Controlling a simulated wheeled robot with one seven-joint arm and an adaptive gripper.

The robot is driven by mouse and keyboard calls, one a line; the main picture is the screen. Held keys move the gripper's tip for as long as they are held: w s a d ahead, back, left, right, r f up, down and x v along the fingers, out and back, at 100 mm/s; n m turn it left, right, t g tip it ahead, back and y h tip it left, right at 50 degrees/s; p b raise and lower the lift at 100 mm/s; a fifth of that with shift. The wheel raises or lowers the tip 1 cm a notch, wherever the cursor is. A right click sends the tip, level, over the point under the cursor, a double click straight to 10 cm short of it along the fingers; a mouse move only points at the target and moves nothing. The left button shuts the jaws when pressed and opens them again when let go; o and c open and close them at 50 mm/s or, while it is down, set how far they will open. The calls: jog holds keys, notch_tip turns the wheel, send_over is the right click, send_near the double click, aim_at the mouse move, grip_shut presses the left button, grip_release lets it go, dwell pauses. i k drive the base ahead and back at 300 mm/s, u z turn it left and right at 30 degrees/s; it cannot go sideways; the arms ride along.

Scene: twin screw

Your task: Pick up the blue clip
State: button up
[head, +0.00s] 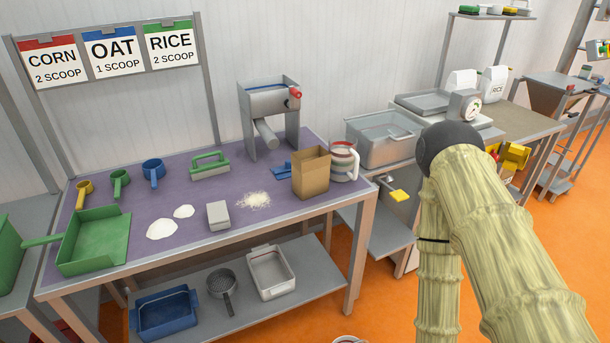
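A small blue object (281,171), which looks like the blue clip, lies on the purple mat (225,178) of the workbench. It is just left of the upright brown paper bag (311,173), and its right end meets the bag's edge in the picture. I cannot tell whether they touch. My arm, in a pale yellow-green sleeve with a dark joint, fills the right side of the head view. My gripper is not in view.
Behind the clip stands a grey machine (270,104) with a red-ended handle. A white-handled jug (343,161) is right of the bag. A pale grain pile (254,200), grey block (218,215) and green-handled brush (210,166) lie nearby. Blue, green and yellow scoops stand farther left.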

aim_at(285, 172)
jog(key=z, duration=0.25)
jog(key=k, duration=0.3)
jog(key=u, duration=0.9)
jog(key=i, duration=1.2)
jog(key=z, duration=0.15)
